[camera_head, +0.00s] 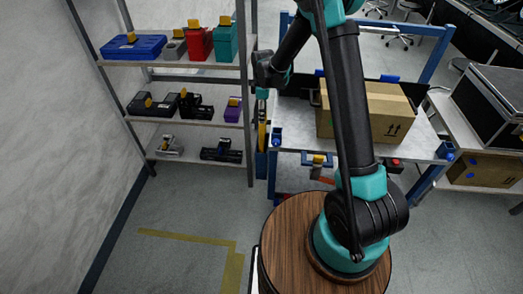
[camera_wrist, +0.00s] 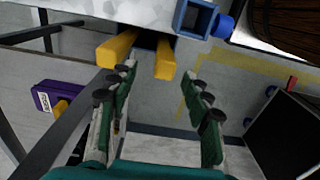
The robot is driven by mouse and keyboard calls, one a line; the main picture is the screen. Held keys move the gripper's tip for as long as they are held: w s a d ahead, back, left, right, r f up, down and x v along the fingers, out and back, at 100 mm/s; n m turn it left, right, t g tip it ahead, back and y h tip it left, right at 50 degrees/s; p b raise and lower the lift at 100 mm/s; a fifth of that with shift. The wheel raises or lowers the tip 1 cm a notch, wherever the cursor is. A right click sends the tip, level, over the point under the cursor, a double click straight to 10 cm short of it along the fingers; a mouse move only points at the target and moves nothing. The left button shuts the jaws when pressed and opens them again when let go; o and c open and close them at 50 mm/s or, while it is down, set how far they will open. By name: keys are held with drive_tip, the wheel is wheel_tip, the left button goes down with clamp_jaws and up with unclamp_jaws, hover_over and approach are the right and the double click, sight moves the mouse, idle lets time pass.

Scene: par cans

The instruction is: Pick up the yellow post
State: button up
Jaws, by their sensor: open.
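Two yellow bars show in the wrist view, a left one and a right one (camera_wrist: 166,58), near a table corner. I cannot tell whether they belong to one yellow post (camera_wrist: 117,48). In the head view a narrow yellow piece (camera_head: 262,135) stands beside the table's left end, above a blue part. My gripper (camera_wrist: 163,78) is open, its fingers pointing toward the bars. The left fingertip overlaps the left bar's end in the picture; the right bar's end lies between the fingertips. I cannot tell whether anything touches. Nothing is held.
A shelf (camera_head: 190,111) at the left holds several cases with yellow tops. A cardboard box (camera_head: 380,112) stands on the table beside my arm. A blue table corner post (camera_wrist: 196,18) is close to the bars. The floor (camera_head: 180,215) in front of the shelf is clear.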

sight(262, 130)
wheel_tip(262, 130, down, 4)
drive_tip(key=shift+s+a+f, duration=0.1)
drive_tip(key=shift+s+f, duration=0.1)
drive_tip(key=shift+f, duration=1.1)
drive_tip(key=shift+s+a+f, duration=0.1)
drive_tip(key=shift+s+f, duration=0.1)
drive_tip(key=shift+f, duration=1.1)
clamp_jaws()
